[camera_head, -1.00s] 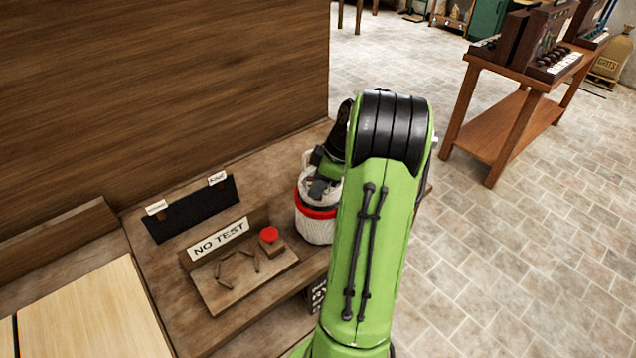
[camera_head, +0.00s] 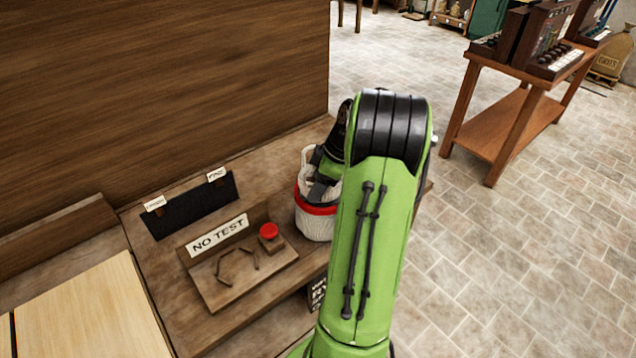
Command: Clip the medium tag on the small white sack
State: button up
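A small white sack (camera_head: 315,226) with a red band stands on the wooden bench, left of my arm. My gripper (camera_head: 321,189) is at the sack's open top, partly hidden by my green arm. Its fingers are too small and covered to tell whether they are open or shut or hold anything. I cannot make out a medium tag.
A wooden tray with a NO TEST sign (camera_head: 218,234) holds thin brown pieces and a red-topped block (camera_head: 270,233). A dark lettered sign (camera_head: 317,294) shows below the bench edge. A wooden table (camera_head: 520,85) with boxes stands at the right. The tiled floor between is clear.

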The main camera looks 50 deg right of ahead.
jog(key=p+v, duration=0.6)
jog(key=v, duration=0.9)
jog(key=shift+r, duration=0.4)
jog(key=shift+d, duration=0.1)
